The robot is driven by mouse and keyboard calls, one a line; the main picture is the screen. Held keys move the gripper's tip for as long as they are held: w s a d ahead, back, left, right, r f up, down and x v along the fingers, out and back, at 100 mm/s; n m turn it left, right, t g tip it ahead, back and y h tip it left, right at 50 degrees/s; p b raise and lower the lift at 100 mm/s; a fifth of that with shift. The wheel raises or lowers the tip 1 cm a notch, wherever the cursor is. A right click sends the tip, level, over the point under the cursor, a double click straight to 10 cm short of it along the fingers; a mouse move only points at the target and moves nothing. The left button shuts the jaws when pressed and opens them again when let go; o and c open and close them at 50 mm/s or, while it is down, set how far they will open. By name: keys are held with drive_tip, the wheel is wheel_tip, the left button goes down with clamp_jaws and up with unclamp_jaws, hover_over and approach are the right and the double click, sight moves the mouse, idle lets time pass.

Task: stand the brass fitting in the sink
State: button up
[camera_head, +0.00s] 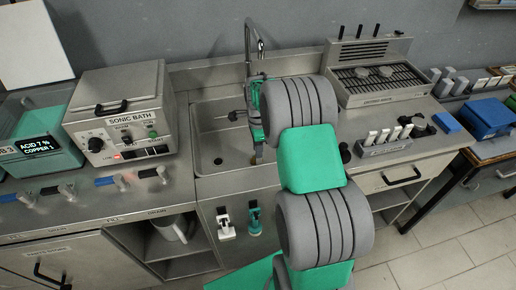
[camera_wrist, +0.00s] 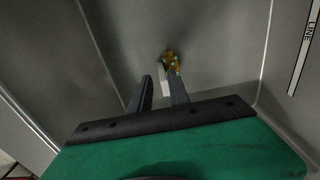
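The brass fitting (camera_wrist: 171,62) is small, brown-gold with green patches. In the wrist view it is on the grey sink floor, just beyond the tip of my right-hand finger. I cannot tell whether it touches the finger or stands fully upright. My gripper (camera_wrist: 162,80) points down into the sink, its two dark fingers apart with a gap between them. A pale strip shows beside the right finger. The steel sink (camera_head: 222,150) is at the middle of the head view. There my arm covers its right part, and the fitting cannot be made out clearly.
A tap (camera_head: 258,45) rises behind the sink, close to my arm. A sonic bath (camera_head: 122,115) stands left of the sink. A grille-topped unit (camera_head: 378,80) and a small rack (camera_head: 385,146) stand on the counter to the right. The sink's left part is clear.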

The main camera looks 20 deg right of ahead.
drive_tip(key=shift+o, duration=0.5)
drive_tip(key=shift+f, duration=0.15)
drive_tip(key=shift+r, duration=0.4)
drive_tip(key=s+a+r+n+b, duration=0.1)
drive_tip(key=a+r+n, duration=0.1)
drive_tip(key=r, duration=0.6)
drive_tip(key=s+a+r+n, duration=0.1)
drive_tip(key=s+r+n, duration=0.1)
drive_tip(key=r, duration=0.5)
drive_tip(key=s+a+n+t, duration=0.1)
drive_tip(key=s+a+n, duration=0.4)
drive_tip(key=s+n, duration=0.3)
drive_tip(key=s+a+r+n+t, duration=0.1)
drive_tip(key=s+a+n+t, duration=0.1)
drive_tip(key=s+a+n, duration=0.3)
drive_tip(key=s+n, duration=0.3)
drive_tip(key=s, duration=0.1)
drive_tip(key=shift+a+r+n, duration=0.1)
drive_tip(key=shift+n, duration=0.2)
